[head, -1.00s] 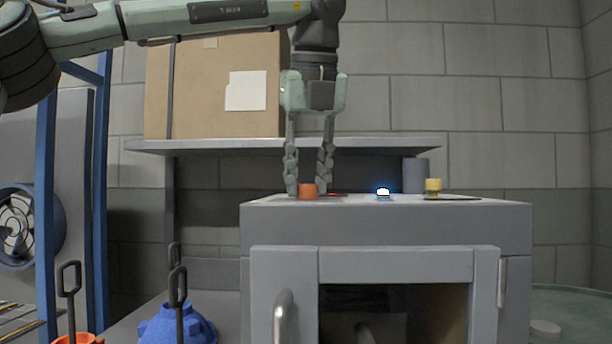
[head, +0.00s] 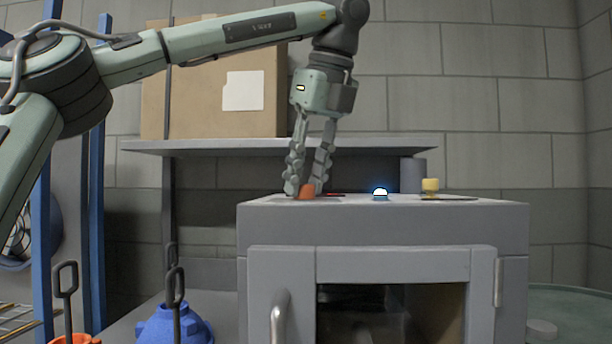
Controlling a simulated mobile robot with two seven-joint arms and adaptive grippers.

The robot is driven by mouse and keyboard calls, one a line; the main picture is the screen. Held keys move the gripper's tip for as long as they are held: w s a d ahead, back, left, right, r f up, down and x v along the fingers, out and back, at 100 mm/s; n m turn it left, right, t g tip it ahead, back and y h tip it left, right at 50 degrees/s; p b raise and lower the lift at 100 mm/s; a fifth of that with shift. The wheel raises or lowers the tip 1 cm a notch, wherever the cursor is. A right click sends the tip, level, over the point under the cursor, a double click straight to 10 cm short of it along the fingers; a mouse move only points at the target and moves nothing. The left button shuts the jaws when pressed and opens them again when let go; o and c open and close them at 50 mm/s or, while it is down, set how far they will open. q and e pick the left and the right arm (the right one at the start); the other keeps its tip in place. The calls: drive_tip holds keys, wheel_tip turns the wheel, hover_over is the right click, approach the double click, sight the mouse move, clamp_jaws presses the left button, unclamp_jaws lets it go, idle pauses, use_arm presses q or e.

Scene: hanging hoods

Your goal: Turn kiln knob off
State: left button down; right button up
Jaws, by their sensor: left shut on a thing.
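The kiln (head: 385,225) is a grey box with a framed window door in the lower middle of the head view. An orange knob (head: 306,193) stands on its top at the left. My left gripper (head: 304,190) points down from above, tilted, with its fingers closed around the orange knob. The fingers hide part of the knob. A small dome light (head: 380,193) on the kiln top glows blue-white. A yellow knob (head: 430,186) stands on the top farther right. My right gripper is not in view.
A shelf (head: 390,148) behind the kiln carries a large cardboard box (head: 200,110). A grey cylinder (head: 412,175) stands behind the kiln top. A blue post (head: 40,210) stands at the left. A blue pot-like object (head: 178,325) sits low left of the kiln.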

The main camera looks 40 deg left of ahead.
use_arm(q)
drive_tip(key=c, duration=1.2)
unclamp_jaws()
